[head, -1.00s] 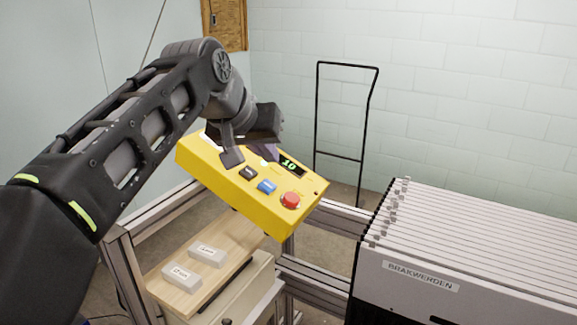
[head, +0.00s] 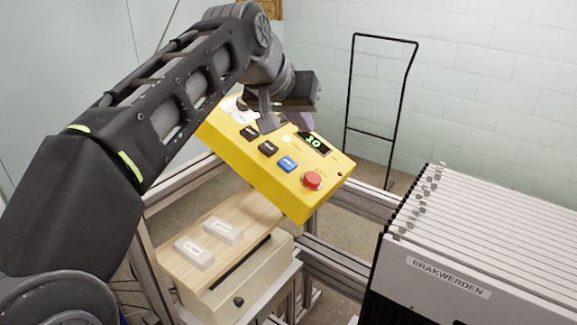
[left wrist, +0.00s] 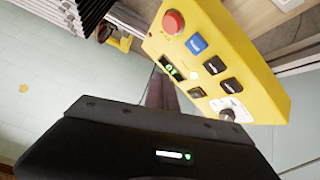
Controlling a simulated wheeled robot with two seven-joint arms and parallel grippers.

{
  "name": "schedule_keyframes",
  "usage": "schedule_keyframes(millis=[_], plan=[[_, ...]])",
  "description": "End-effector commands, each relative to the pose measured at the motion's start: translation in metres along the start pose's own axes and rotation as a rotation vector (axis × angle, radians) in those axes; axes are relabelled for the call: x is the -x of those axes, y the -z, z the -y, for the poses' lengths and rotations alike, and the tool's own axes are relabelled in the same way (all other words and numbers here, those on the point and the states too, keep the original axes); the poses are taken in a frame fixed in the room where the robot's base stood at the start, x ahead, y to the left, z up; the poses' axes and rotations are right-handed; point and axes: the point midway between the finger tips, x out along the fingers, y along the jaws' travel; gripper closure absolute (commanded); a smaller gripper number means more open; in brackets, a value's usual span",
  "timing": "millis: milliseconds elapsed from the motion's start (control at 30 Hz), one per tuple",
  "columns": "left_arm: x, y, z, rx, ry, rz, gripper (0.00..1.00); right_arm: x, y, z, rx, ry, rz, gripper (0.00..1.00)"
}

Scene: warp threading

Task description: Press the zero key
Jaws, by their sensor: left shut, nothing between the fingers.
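A yellow control box (head: 295,205) stands tilted in the middle of the head view. Its display (head: 313,142) reads 10 in green. A red button (head: 312,180), a blue key (head: 288,164) and black keys (head: 268,148) run along its near edge. Key labels are too small to read, so I cannot tell which is zero. My left gripper (head: 292,119) is shut and empty over the box near the display, hiding part of the panel. In the left wrist view its fingers (left wrist: 159,88) point toward the display (left wrist: 170,68); a black key (left wrist: 196,92) lies beside them. Contact cannot be told.
A wooden board with two labelled grey blocks (head: 194,253) lies below the box. A black cart handle (head: 400,110) stands behind.

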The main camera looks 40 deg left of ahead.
Motion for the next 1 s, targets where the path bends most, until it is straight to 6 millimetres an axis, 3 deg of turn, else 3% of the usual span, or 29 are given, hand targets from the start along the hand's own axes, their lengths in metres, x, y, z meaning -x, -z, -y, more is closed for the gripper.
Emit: schedule_keyframes(millis=[400, 1000], plan=[[-0.041, -0.03, 0.028, 0.001, -0.001, -0.001, 1.0, -0.043, 0.004, -0.01, 0.009, 0.014, -0.014, 1.0], [-0.05, -0.036, 0.036, 0.0, 0.0, 0.0, 1.0, -0.05, 0.005, -0.011, 0.012, 0.018, -0.017, 1.0]])
